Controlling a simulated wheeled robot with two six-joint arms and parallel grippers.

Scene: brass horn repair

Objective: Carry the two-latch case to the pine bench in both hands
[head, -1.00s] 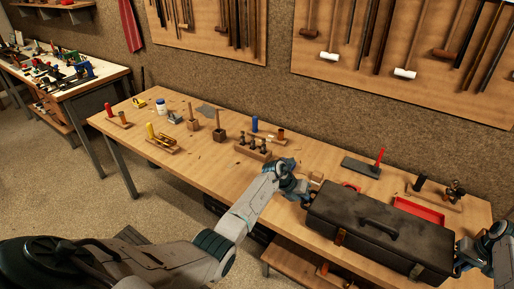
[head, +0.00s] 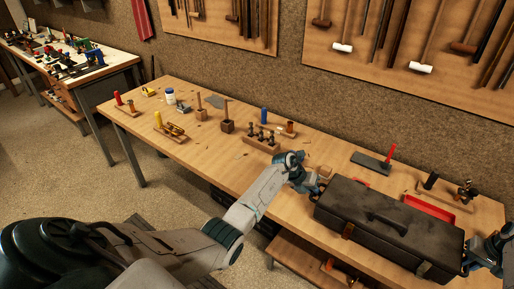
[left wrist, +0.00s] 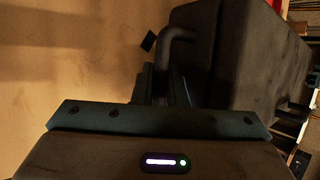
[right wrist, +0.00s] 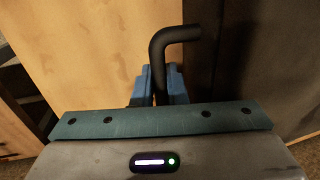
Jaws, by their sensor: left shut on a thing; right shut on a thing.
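The dark two-latch case (head: 385,236) is at the lower right of the head view, level-looking, its brassy latches on the front face and a carrying handle on the lid. It overlaps the front edge of the pine bench (head: 222,165); I cannot tell whether it touches the bench. My left gripper (head: 314,186) is at its left end, shut on a dark bent end handle (left wrist: 180,36) in the left wrist view. My right gripper (head: 468,264) is at its right end, shut on the other end handle (right wrist: 172,38) in the right wrist view.
Behind the case are a red tray (head: 428,209), a dark plate with a red-handled tool (head: 372,163) and a small tool stand (head: 462,192). A wooden block with dark pegs (head: 262,143) and several small tools occupy the bench's left and middle. A lower shelf (head: 300,255) shows underneath.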

